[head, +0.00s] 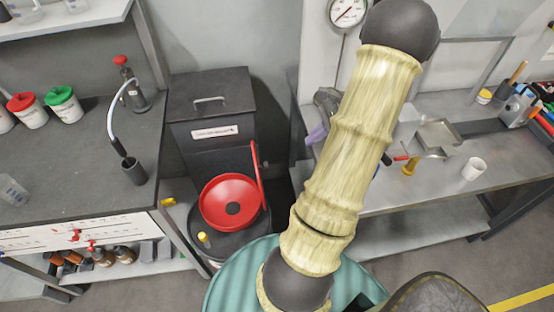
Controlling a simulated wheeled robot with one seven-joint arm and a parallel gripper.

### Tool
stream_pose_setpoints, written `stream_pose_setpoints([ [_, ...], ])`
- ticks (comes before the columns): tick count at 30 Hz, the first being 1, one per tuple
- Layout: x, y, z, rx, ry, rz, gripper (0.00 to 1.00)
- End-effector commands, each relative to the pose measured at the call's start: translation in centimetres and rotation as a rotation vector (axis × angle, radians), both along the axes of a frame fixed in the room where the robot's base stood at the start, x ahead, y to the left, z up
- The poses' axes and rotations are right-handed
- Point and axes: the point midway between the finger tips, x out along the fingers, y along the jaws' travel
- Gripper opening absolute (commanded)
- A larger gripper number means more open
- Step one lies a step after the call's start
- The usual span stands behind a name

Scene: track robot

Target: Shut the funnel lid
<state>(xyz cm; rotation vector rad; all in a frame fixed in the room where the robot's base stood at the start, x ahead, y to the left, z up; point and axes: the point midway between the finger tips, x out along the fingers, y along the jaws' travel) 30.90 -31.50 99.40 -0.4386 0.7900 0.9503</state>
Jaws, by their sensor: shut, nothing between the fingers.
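The red funnel (214,212) sits on top of a dark drum between the two benches. Its bowl is open to view, with a dark round spot in the middle. The red funnel lid (257,176) stands up at the right edge of the funnel and is seen nearly edge-on, so it is open. My arm crosses the picture to the right of the funnel, apart from the lid in the picture. My gripper is not in view.
A dark cabinet (212,95) with a handle stands behind the funnel. The left bench (70,165) holds red- and green-lidded containers, a bottle and a black cup (134,171). The right bench (445,185) carries a white cup (473,169), a tray and tools.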

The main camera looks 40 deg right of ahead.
Motion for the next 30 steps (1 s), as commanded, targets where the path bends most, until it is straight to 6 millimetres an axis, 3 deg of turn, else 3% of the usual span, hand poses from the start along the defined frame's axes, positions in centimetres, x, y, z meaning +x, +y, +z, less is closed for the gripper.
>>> stream_pose_setpoints([
  [11,0.4,0.7,-0.7,0.001,0.001,0.005,0.00],
  [27,3.3,5.6,-7.6,0.001,0.002,0.005,0.00],
  [30,4.2,7.0,-7.6,-0.001,0.001,0.007,0.00],
])
